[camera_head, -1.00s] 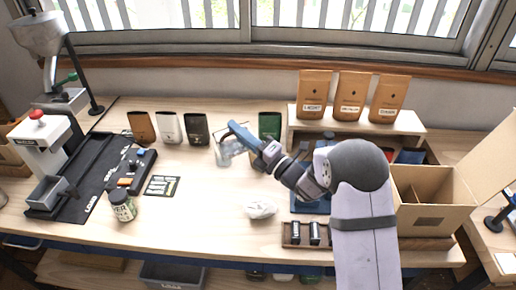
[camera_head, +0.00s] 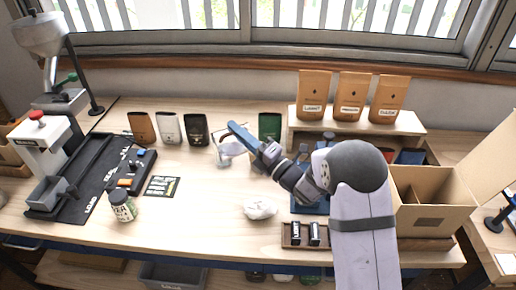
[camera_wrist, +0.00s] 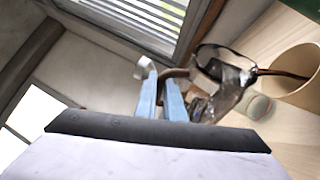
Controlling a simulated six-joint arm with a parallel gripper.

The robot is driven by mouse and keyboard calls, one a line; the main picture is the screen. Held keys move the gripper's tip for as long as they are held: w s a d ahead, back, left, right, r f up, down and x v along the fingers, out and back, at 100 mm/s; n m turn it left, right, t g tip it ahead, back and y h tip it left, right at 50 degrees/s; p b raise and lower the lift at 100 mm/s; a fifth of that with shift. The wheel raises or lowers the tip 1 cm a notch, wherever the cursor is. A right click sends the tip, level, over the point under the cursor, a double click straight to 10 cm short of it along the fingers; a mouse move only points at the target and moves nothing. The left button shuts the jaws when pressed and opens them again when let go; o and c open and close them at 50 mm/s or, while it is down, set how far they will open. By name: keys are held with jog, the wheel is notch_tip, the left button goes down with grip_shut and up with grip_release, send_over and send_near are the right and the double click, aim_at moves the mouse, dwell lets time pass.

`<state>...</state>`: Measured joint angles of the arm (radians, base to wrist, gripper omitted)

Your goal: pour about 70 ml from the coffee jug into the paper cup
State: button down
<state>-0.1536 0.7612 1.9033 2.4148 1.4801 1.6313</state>
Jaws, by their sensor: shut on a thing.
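My gripper (camera_wrist: 162,88) is shut on the handle (camera_wrist: 176,73) of the clear coffee jug (camera_wrist: 226,88). In the head view the jug (camera_head: 232,148) is held up above the table, left of my gripper (camera_head: 238,134). The jug is tilted, and dark brown coffee shows in it. A thin brown stream runs from its lip into the mouth of the tan paper cup (camera_wrist: 292,92) at the right edge of the wrist view. The coffee level inside the cup is not visible. In the head view I cannot clearly pick out the cup.
Brown, white and black pouches (camera_head: 168,128) stand behind and left of the jug, with a green pouch (camera_head: 269,126) to the right. A crumpled white cloth (camera_head: 260,208) lies in front. A labelled jar (camera_head: 122,206) stands left.

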aim_at(223, 136)
jog(key=shift+w+d+r+m+t, duration=0.2)
jog(key=shift+d+r+m+t, duration=0.15)
jog(key=shift+d+m, duration=0.2)
dwell(0.9)
jog(key=shift+a, duration=0.1)
jog(key=a+n+p, duration=0.1)
jog(key=s+a+n+g, duration=0.1)
jog(key=a+n, duration=0.1)
jog(key=s+a+n+g+p, duration=0.1)
jog(key=shift+s+a+r+n+p, duration=0.1)
jog(key=shift+a+r+n+p, duration=0.05)
jog(key=shift+r+n+p, duration=0.2)
jog(key=shift+f+g+h, duration=0.1)
jog(key=shift+g+h, duration=0.15)
jog(key=shift+h, duration=0.05)
jog(key=shift+r, duration=0.25)
jog(key=shift+a+r+n+p, duration=0.2)
jog(key=shift+r+n+p, duration=0.1)
jog(key=shift+n, duration=0.1)
jog(key=shift+s+a+f+n+g, duration=0.1)
jog(key=shift+s+a+n+g, duration=0.1)
jog(key=shift+n+g, duration=0.15)
jog(key=shift+f, duration=0.1)
jog(key=shift+a, duration=0.1)
dwell(0.4)
